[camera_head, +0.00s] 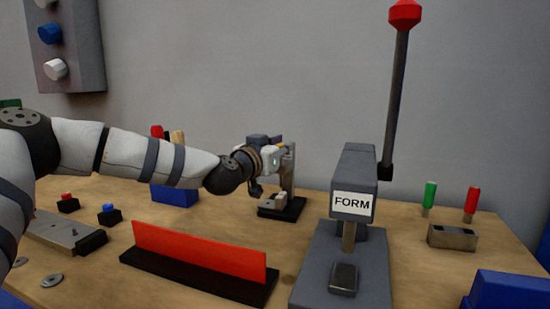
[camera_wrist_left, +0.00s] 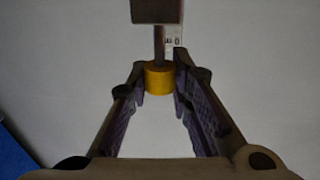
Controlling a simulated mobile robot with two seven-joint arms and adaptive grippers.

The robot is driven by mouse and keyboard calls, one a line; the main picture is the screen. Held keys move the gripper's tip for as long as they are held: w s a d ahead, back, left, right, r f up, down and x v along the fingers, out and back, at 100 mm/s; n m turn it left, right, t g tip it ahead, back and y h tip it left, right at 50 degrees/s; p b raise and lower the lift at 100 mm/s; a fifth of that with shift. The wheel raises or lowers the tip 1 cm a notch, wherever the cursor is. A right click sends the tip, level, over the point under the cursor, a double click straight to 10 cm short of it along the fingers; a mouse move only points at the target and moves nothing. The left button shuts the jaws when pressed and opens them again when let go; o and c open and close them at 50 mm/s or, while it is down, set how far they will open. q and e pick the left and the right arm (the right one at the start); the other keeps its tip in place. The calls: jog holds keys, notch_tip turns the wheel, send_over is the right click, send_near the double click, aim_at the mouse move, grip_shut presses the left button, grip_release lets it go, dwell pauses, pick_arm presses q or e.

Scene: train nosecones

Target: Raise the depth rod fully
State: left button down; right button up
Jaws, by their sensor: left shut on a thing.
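The depth rod is a thin dark stem (camera_wrist_left: 159,45) in the left wrist view. It runs from a dark block (camera_wrist_left: 157,11) to a yellow collar (camera_wrist_left: 158,77). My left gripper (camera_wrist_left: 159,84) is shut on the yellow collar, with one fingertip on each side. In the head view my left gripper (camera_head: 272,158) is at the small grey gauge stand (camera_head: 289,172) on a black base (camera_head: 290,212). The gripper and wrist hide most of the rod there. My right gripper is not in view.
A red plate on a black bar (camera_head: 200,250) stands in front of the gauge. A grey press labelled FORM (camera_head: 353,204) with a tall red-knobbed lever (camera_head: 397,90) stands to its right. A blue holder (camera_head: 174,193) is left of the gauge, below my arm.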

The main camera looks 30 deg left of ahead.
pick_arm(q)
jog(key=shift+r, duration=0.4)
jog(key=c, duration=1.4)
grip_release()
jog(key=shift+s, duration=0.1)
jog(key=s, duration=0.8)
jog(key=s+d, duration=0.1)
jog(key=s, duration=0.3)
